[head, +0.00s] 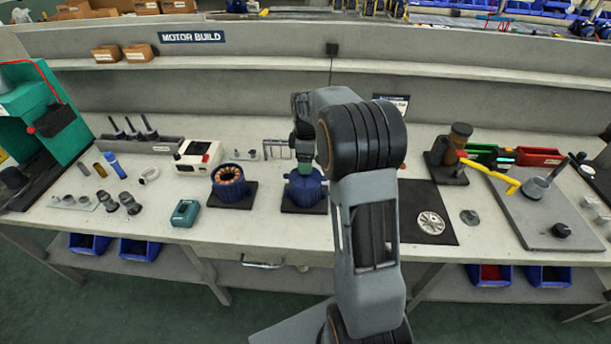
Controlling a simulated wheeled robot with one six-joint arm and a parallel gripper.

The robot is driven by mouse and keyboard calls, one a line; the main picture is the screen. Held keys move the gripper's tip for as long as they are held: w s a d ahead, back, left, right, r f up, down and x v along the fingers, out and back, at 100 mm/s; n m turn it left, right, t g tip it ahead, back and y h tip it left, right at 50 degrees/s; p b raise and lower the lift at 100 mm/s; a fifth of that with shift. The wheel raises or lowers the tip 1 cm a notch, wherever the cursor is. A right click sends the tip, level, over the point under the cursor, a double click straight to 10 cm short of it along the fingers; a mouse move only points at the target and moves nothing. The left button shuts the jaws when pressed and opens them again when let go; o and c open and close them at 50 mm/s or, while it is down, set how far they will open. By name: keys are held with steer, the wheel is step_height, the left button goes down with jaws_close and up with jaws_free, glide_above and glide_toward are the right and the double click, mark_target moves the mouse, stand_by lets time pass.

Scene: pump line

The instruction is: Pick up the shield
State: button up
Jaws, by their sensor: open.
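A round silver spoked disc (431,222), which looks like a motor end shield, lies flat on a dark mat (428,199) right of my arm. A smaller grey part (470,217) lies just right of the mat. My gripper (304,172) points down over a blue finned motor housing (305,191) on a dark base, left of the disc and well apart from it. The gripper is open. Its fingertips are small and partly lost against the housing, so I cannot tell whether they touch it.
Another blue housing with copper windings (229,184) stands to the left, near a teal box (185,213). The bench front between the teal box and mat is mostly clear.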

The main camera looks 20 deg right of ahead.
steer(key=shift+a+f+p, duration=0.15)
steer(key=shift+f+p, duration=0.15)
steer(key=shift+f, duration=1.8)
steer(key=shift+c, duration=0.4)
steer(key=c, duration=1)
step_height(320, 180, up, 10)
steer(key=shift+r+b, duration=0.1)
steer(key=shift+b, duration=0.3)
steer(key=shift+s, duration=0.1)
